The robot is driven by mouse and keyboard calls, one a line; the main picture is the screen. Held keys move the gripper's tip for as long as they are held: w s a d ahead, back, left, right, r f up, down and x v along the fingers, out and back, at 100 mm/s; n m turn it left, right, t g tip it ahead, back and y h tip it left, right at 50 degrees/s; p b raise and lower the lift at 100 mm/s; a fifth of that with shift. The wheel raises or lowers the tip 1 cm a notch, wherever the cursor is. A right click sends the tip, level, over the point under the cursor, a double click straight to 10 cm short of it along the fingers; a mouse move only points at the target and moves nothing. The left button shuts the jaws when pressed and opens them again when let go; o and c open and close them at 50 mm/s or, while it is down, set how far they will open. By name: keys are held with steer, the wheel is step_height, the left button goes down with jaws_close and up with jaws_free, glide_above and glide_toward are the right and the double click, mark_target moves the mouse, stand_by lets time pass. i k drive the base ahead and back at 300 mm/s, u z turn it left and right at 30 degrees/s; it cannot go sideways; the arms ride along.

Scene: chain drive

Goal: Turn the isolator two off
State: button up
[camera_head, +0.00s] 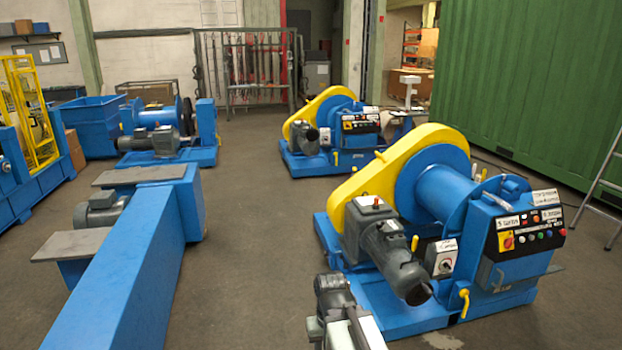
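The near blue winch carries a control panel (527,232) with a yellow plate and red rotary switch (506,241) on its left side. A grey box with a round rotary knob (445,262) sits lower on the winch, left of the panel, beside the grey motor. Both look like isolators; the labels are too small to tell which is isolator two, and the handle positions are unclear. My gripper (335,288) appears as a grey shape at the bottom centre, left of and apart from both switches. Its fingers cannot be made out.
A large grey motor (385,250) and yellow chain guard (395,175) stand left of the switches. A yellow lever (464,302) sticks out low at the front. A blue beam (130,270) lies at left. A ladder (600,190) stands at right. Floor (255,260) between beam and winch is clear.

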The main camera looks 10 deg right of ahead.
mark_target(508, 242)
steer(key=i, duration=1.3)
steer(key=z, duration=2.35)
steer(key=i, duration=1.55)
steer(key=u, duration=2.4)
